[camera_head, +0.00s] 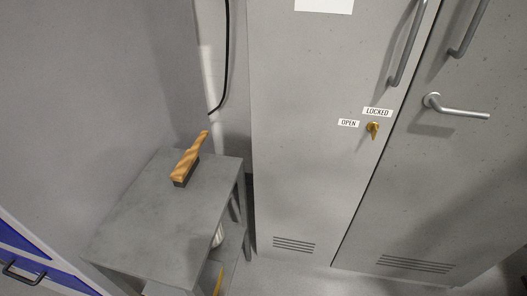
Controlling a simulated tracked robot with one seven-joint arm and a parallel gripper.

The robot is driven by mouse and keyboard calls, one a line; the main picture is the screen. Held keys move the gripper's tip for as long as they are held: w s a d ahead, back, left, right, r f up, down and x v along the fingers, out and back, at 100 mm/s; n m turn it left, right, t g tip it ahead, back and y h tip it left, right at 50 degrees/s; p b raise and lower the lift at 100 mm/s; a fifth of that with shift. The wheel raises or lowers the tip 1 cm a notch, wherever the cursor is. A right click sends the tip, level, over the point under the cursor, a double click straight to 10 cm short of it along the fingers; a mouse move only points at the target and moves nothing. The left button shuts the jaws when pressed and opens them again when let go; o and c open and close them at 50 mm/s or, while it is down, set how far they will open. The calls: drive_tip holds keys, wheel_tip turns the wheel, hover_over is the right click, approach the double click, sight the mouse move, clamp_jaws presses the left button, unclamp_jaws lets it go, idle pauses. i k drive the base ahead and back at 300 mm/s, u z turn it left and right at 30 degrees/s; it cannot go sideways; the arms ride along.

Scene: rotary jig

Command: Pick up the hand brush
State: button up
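The hand brush (189,160) lies on the grey top of a small table (150,225), near its far edge. It has a light wooden handle pointing up and to the right, and a dark bristle block at its lower left end, which rests on the table top. My gripper is not in view, and nothing touches the brush.
A grey door or cabinet with a lever handle (455,107) is further right. Blue drawers (22,250) are at lower left. A black cable (227,60) hangs behind. The table top around the brush is clear.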

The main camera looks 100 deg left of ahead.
sight(182, 173)
drive_tip(key=z, duration=0.05)
drive_tip(key=i, duration=0.45)
drive_tip(key=u, duration=3.25)
drive_tip(key=i, duration=0.95)
drive_tip(key=z, duration=0.2)
drive_tip(key=k, duration=0.9)
drive_tip(key=z, duration=0.05)
